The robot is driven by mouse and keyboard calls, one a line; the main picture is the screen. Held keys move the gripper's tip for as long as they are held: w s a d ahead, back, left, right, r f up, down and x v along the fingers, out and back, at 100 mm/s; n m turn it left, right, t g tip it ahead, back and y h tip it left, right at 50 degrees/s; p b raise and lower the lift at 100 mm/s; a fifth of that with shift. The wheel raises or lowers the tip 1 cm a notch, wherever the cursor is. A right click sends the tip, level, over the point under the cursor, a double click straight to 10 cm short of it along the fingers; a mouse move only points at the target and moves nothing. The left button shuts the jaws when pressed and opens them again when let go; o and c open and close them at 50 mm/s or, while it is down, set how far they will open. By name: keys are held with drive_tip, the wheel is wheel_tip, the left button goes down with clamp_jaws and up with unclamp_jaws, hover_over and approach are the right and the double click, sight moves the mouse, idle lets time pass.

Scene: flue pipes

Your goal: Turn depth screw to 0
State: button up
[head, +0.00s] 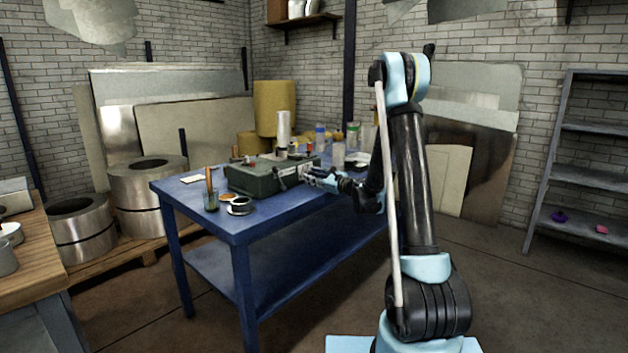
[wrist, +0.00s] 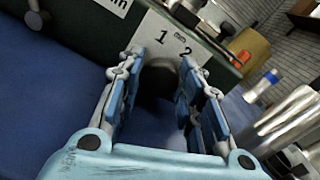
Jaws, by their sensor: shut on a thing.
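A dark green machine box (head: 262,178) sits on the blue table. In the wrist view its green side (wrist: 75,40) carries a pale dial plate (wrist: 165,35) with the numbers 1 and 2 showing. My gripper (head: 318,178) is at the right end of the box. In the wrist view my gripper (wrist: 160,85) is shut on a dark round knob (wrist: 158,82), just below the plate, with a finger on each side. The fingers and shadow hide much of the knob. No pointer or 0 mark can be made out.
In the wrist view, shiny metal cylinders (wrist: 285,120) stand close on the right. Open floor lies in front of the table.

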idle(0.3)
drive_tip(key=o, duration=1)
drive_tip(key=shift+o, duration=0.2)
drive_tip(key=shift+d, duration=0.1)
drive_tip(key=v, duration=1.1)
drive_tip(key=shift+s+d, duration=0.3)
